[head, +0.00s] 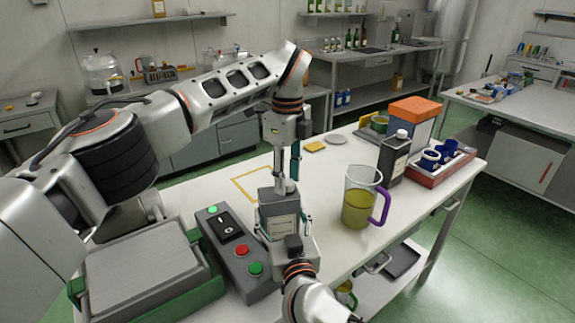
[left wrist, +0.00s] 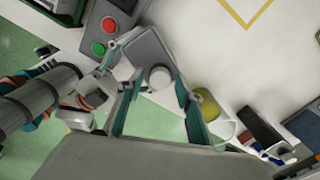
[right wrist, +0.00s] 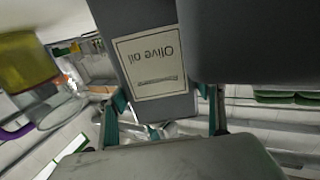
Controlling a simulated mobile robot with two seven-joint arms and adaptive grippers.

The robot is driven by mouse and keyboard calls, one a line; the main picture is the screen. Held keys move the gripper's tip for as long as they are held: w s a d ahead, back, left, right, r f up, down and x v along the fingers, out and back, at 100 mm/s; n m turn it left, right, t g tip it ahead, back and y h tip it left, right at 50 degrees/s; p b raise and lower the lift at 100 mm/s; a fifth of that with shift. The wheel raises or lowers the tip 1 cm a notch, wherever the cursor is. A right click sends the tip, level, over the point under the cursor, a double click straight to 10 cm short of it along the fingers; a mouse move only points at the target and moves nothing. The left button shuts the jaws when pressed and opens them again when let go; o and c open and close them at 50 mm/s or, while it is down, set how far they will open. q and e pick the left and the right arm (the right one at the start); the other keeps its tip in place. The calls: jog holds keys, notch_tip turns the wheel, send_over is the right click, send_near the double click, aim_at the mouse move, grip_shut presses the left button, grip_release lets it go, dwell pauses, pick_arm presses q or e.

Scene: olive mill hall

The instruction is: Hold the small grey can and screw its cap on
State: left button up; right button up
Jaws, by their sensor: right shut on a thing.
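The small grey can (head: 272,207) stands upright over the front part of the white table. Its "Olive oil" label shows in the right wrist view, upside down (right wrist: 152,62). My right gripper (head: 284,222) is shut on the can's body, with a finger on either side. A pale round cap or neck (left wrist: 160,77) tops the can; I cannot tell whether the cap sits on it. My left gripper (head: 287,168) points down over the can top. Its fingers stand apart on either side of the pale round piece, with a gap visible.
A control box (head: 236,252) with red and green buttons is left of the can. A jug (head: 358,205) with yellow-green liquid and a purple handle is to the right. Behind it are a dark bottle (head: 393,158) and a red tray (head: 440,172). A yellow square outline (head: 243,183) marks clear tabletop.

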pick_arm(q)
jog(key=shift+f, duration=0.2)
grip_shut()
